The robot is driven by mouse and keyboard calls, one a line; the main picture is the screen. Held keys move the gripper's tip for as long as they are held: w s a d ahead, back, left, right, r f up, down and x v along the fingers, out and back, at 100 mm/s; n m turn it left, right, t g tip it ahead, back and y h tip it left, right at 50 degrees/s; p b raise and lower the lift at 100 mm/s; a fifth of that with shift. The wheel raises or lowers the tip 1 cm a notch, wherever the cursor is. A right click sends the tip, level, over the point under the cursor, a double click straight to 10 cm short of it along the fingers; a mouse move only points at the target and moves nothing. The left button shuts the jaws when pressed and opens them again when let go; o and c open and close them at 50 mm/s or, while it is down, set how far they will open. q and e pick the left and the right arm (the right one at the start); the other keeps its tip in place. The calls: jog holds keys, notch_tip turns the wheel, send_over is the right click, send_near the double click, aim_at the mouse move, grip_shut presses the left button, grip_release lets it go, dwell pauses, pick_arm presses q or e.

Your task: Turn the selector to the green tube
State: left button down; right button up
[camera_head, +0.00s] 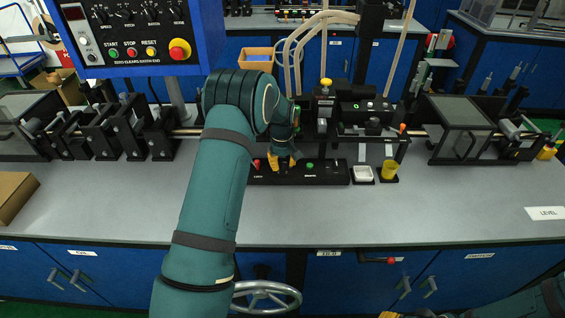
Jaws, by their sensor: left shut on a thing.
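A low black control strip (335,176) lies on the grey bench near the middle, with a red knob (257,163) at its left and a green button (310,166) near its middle. My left gripper (284,161) points down at this strip, between the red knob and the green button. Its orange fingers are shut on what appears to be the selector, which the fingers mostly hide; its pointing direction cannot be read. Pale tubes (297,55) rise behind the strip; none looks clearly green. Only orange tips of my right gripper (390,314) show at the bottom edge.
A white dish (363,174) and a yellow cup (389,169) stand right of the strip. Black tape machinery (365,115) spans the bench behind it. A blue control panel (135,38) hangs at upper left. The front bench top at right is mostly clear.

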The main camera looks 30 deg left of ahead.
aim_at(282, 163)
pick_arm(q)
jog(key=shift+s+f+n, duration=0.15)
jog(key=shift+f+n, duration=0.05)
jog(key=shift+n, duration=0.4)
jog(key=c, duration=0.6)
grip_release()
jog(key=shift+r, duration=0.1)
jog(key=shift+r, duration=0.5)
notch_tip(282, 163, up, 11)
